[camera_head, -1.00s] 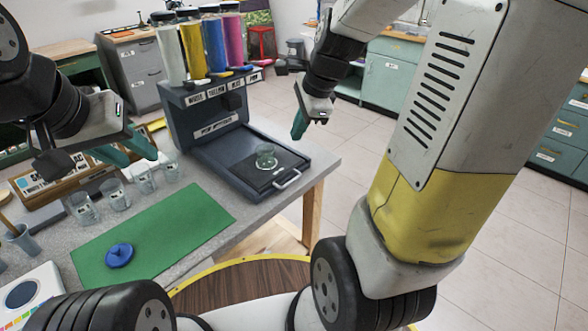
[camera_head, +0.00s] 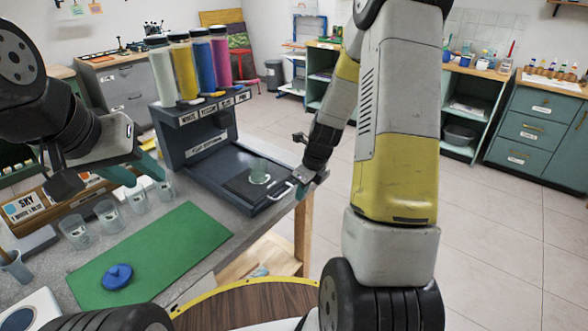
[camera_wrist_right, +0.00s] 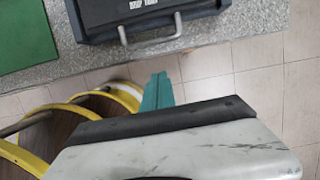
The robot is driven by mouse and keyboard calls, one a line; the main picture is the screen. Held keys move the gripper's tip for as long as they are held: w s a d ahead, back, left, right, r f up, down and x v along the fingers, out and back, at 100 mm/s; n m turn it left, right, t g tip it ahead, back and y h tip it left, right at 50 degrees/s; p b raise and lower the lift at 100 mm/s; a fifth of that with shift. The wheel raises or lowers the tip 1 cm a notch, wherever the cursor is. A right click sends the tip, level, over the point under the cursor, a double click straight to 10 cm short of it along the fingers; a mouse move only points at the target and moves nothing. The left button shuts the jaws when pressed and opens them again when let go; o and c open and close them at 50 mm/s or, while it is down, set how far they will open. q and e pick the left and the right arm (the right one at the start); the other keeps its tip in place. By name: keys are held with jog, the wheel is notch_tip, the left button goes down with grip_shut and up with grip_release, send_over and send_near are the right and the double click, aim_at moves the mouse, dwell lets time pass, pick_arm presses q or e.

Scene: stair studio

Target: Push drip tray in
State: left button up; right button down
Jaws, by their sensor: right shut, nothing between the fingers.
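The dark drip tray (camera_head: 232,183) sticks out from the base of the dispenser (camera_head: 195,130) toward the table's front edge. Its pale metal handle (camera_head: 281,192) faces outward. A clear cup (camera_head: 259,170) stands on the tray. The tray's labelled front (camera_wrist_right: 130,12) and handle (camera_wrist_right: 150,31) show at the top of the right wrist view. My right gripper (camera_wrist_right: 158,90) is shut and empty, just outside the table edge and in front of the handle, apart from it in that view. In the head view its fingertips are hard to make out. My left gripper (camera_head: 134,172) is open over the table's left part.
Several clear cups (camera_head: 108,214) stand left of the green mat (camera_head: 180,245), which carries a blue lid-like piece (camera_head: 117,276). Colored cylinders (camera_head: 198,65) top the dispenser. Open floor (camera_head: 480,220) lies right of the table.

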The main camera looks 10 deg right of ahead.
aim_at(264, 182)
jog(key=shift+w+a+f, duration=0.35)
jog(key=shift+w+a, duration=0.3)
jog(key=shift+w, duration=0.15)
jog(key=shift+w+a+f, duration=0.3)
jog(key=shift+w+a, duration=0.3)
jog(key=shift+w, duration=0.2)
jog(key=w+a, duration=0.3)
jog(key=w, duration=0.1)
jog(key=w+a, duration=0.3)
jog(key=w, duration=0.1)
jog(key=w+a, duration=0.3)
jog(key=w, duration=0.1)
jog(key=shift+a, duration=0.25)
jog(key=shift+w+a+r, duration=0.1)
jog(key=shift+w+a, duration=0.15)
jog(key=shift+w, duration=0.15)
jog(key=shift+w+a, duration=0.1)
jog(key=shift+r, duration=0.1)
